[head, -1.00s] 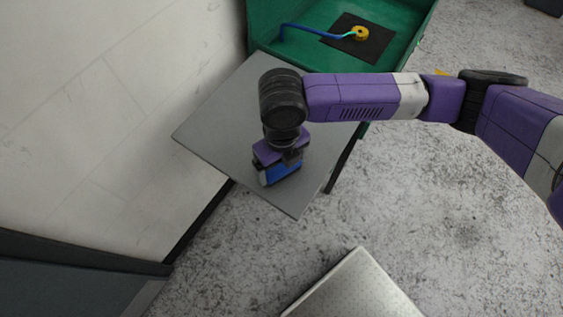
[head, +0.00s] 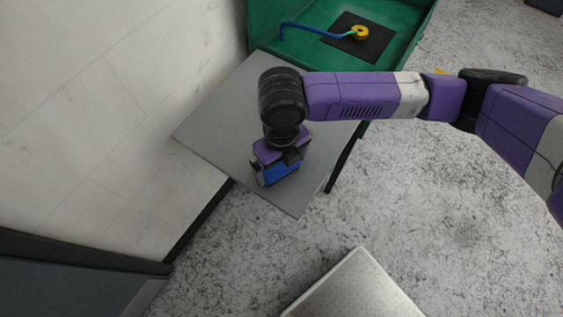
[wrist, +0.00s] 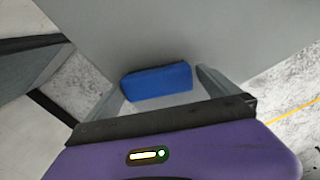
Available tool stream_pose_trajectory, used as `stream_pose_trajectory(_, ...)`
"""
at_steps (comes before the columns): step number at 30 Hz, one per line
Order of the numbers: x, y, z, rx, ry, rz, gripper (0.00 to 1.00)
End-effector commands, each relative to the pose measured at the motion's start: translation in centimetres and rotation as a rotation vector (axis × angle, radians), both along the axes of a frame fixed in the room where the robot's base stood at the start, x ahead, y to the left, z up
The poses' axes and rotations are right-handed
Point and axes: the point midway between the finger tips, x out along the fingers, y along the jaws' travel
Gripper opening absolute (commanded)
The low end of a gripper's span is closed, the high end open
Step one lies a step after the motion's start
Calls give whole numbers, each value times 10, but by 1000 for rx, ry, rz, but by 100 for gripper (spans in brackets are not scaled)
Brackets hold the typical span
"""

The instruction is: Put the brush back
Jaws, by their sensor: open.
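A blue block (wrist: 157,82), the likeliest brush, is on the grey tabletop; no bristles show. It also shows under my gripper in the head view (head: 281,173). My gripper (head: 277,168) points down over it near the table's front corner. In the wrist view my gripper (wrist: 160,88) is open, with one finger on each side of the block. Gaps seem to show beside the block, and I cannot tell whether either finger touches it. My wrist hides part of the block in the head view.
The grey table (head: 225,118) stands against a pale wall (head: 90,110). Behind it is a green box (head: 400,15) with a black mat (head: 372,42), a bent blue rod (head: 312,31) and a yellow ring (head: 360,33). A light metal plate (head: 355,290) lies in front. Speckled floor is clear at right.

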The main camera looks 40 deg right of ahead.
Motion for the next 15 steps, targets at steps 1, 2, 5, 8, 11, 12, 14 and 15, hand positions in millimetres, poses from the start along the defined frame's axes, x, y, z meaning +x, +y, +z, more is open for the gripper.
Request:
stream_pose_trajectory(1,1,0,6,0,-3,1,100)
stream_pose_trajectory(2,1,0,11,1,-4,1,100)
stream_pose_trajectory(5,1,0,29,0,-5,2,100)
stream_pose_trajectory(8,2,0,50,0,-6,2,100)
stream_pose_trajectory(11,1,0,71,0,-5,2,100)
stream_pose_trajectory(12,1,-1,79,-1,-4,2,100)
stream_pose_trajectory(14,1,0,90,-1,-5,3,100)
stream_pose_trajectory(15,1,0,96,-1,-4,2,100)
